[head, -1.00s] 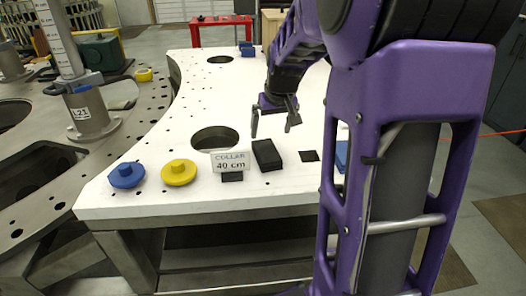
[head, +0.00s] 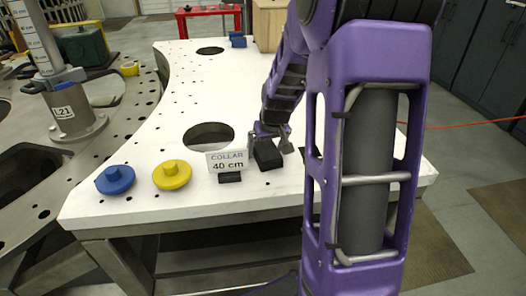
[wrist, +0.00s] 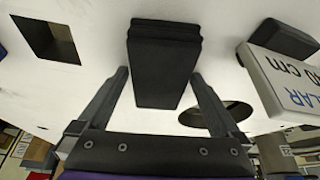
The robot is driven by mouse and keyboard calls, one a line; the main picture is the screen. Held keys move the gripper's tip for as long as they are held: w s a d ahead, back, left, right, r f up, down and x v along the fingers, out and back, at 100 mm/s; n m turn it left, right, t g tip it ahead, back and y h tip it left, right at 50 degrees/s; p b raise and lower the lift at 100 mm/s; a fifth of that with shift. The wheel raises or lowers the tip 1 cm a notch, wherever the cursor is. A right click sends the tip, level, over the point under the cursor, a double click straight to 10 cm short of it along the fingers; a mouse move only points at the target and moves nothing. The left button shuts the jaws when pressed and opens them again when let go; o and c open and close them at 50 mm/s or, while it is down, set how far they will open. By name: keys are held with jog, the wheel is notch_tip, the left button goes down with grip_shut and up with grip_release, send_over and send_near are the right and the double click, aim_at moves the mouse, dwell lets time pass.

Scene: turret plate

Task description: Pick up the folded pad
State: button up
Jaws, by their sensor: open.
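The folded pad (head: 268,158) is a thick black block lying on the white plate, just right of the "COLLAR 40 cm" sign. My gripper (head: 269,146) is open and low over the pad's far end. In the wrist view the pad (wrist: 163,65) lies between the two spread fingers of my gripper (wrist: 160,76). A gap shows on each side of it, so neither finger seems to touch it. Part of the pad's far end is hidden by the gripper in the head view.
The sign (head: 227,162) stands close left of the pad on a black foot. Yellow (head: 172,177) and blue (head: 115,181) knobbed discs sit farther left. The white plate (head: 185,105) has a large round hole behind the sign. A square hole (wrist: 46,40) shows in the wrist view.

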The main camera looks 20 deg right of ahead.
jog(key=shift+s+r, duration=0.1)
jog(key=shift+r, duration=0.05)
jog(key=c, duration=1.2)
